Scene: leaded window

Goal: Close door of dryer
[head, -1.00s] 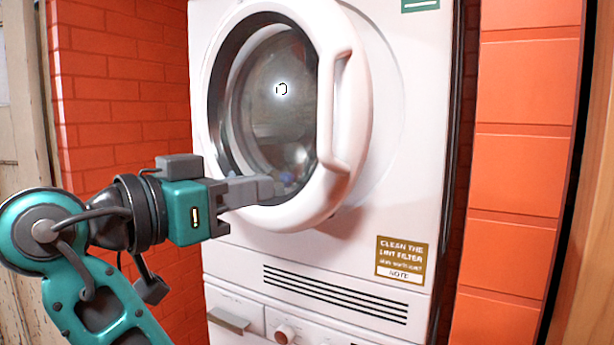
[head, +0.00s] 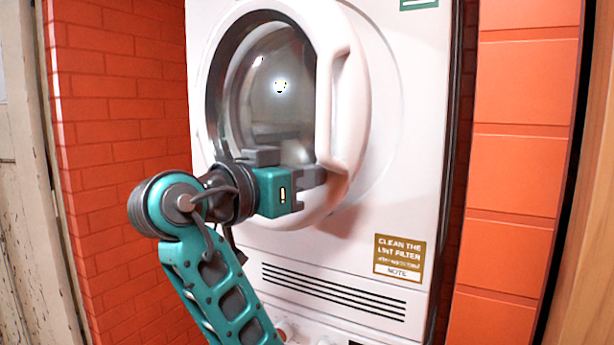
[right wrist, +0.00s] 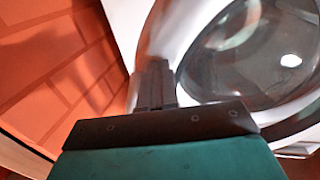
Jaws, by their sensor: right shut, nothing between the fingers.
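The dryer (head: 415,150) is white and stands against a brick wall. Its round door (head: 352,110) has a white rim, a glass middle and a grip on the right side. The door stands ajar, its right side off the dryer front, with a shadow below right. My right gripper (head: 312,178) is shut and empty, in front of the lower part of the door; whether it touches the door I cannot tell. In the right wrist view the gripper's fingers (right wrist: 155,85) are together beside the door's rim and glass (right wrist: 260,50). My left gripper is not in view.
Red brick wall (head: 120,150) lies to the left, and orange blocks (head: 520,170) to the right. A brown lint-filter label (head: 399,259) and a slotted vent (head: 330,295) are below the door. Worn white boards (head: 20,200) stand at the far left.

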